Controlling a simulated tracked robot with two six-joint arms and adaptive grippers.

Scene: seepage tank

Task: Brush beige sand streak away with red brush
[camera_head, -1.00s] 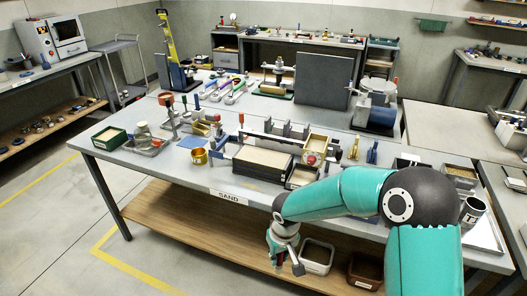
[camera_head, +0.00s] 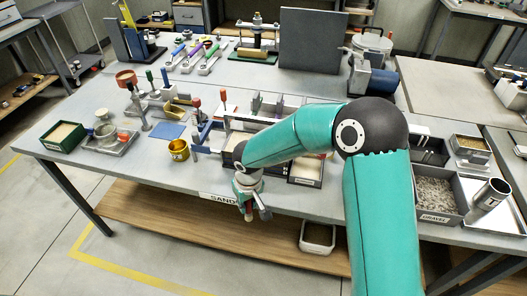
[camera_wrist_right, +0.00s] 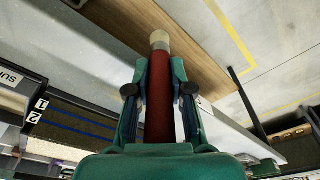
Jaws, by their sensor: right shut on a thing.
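My right gripper (camera_head: 252,202) is at the front edge of the table (camera_head: 165,178), beside the SAND label (camera_head: 222,198). In the right wrist view the gripper (camera_wrist_right: 159,90) is shut on the red brush (camera_wrist_right: 158,115). The brush's pale bristle end (camera_wrist_right: 160,40) points away from the palm, with the table edge and lower shelf behind it. In the head view the brush is mostly hidden by the gripper. I cannot make out a beige sand streak in either view; my right arm covers part of the table. My left gripper is not in view.
A sand-filled green box (camera_head: 63,136), a gold cup (camera_head: 179,150) and a blue mat (camera_head: 168,130) stand left of the arm. A gravel tray (camera_head: 436,192) and a metal cylinder (camera_head: 492,193) are at right. The table's front left strip is clear.

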